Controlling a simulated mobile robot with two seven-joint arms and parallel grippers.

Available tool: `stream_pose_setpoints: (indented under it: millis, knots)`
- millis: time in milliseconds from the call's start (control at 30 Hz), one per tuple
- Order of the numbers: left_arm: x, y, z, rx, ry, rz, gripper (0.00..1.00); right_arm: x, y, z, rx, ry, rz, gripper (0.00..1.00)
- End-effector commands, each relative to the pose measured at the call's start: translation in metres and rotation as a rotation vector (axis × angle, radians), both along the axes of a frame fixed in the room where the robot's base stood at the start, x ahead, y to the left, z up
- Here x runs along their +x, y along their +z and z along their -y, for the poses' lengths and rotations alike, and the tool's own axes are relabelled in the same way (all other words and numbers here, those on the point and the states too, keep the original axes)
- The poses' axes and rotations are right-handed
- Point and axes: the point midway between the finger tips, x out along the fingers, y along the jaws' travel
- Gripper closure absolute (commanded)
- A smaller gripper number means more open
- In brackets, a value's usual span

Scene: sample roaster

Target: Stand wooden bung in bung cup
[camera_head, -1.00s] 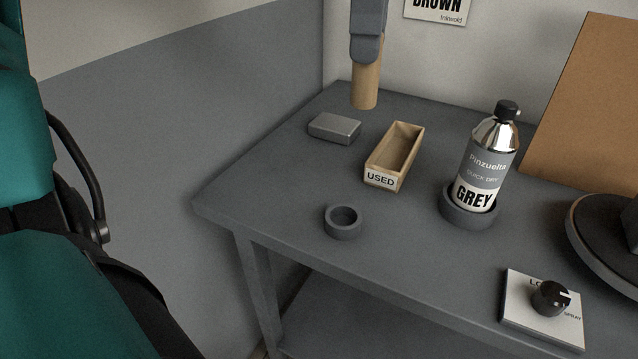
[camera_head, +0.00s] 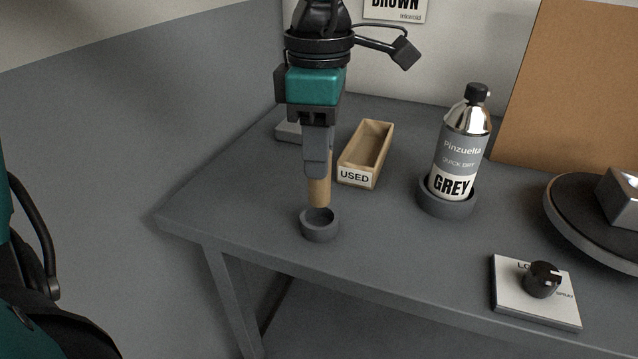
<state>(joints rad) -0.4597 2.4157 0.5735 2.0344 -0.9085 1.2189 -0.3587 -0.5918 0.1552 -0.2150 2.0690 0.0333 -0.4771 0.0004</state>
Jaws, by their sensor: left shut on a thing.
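The wooden bung (camera_head: 320,190) is a light tan cylinder held upright in my left gripper (camera_head: 318,168), which is shut on its upper part. The bung cup (camera_head: 320,229) is a small dark grey ring-shaped cup on the table near its left front edge. The bung's lower end is right over the cup's opening and overlaps its back rim in the picture. I cannot tell whether it is just above the rim or a little inside. My right gripper is not in view.
On the grey table (camera_head: 400,240), a wooden box marked USED (camera_head: 352,177) stands just behind the cup. A grey block (camera_head: 289,132) is partly hidden behind my gripper. A GREY spray can (camera_head: 458,150) stands in a holder to the right. A knob plate (camera_head: 520,305) lies front right.

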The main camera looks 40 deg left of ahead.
Motion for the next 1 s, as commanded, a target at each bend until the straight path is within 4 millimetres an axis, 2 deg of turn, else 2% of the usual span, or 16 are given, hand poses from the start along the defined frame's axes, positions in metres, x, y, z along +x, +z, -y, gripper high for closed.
stream_pose_setpoints:
  millis: [167, 400, 800, 833, 1000]
  knots:
    - [0.0, -0.013, 0.0, -0.001, 0.0, -0.002, 1.0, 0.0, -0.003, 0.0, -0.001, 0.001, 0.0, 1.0]
    - [0.0, -0.046, 0.0, -0.001, 0.0, -0.002, 1.0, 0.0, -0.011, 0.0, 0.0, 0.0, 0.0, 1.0]
    - [0.0, -0.051, 0.0, -0.001, 0.0, 0.0, 1.0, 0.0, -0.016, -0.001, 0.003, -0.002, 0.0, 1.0]
    - [0.0, -0.05, 0.0, -0.001, 0.0, 0.0, 0.68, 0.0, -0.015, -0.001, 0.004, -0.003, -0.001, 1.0]
    - [0.0, -0.049, 0.0, 0.0, 0.0, 0.0, 0.51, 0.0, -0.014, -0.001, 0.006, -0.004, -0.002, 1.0]
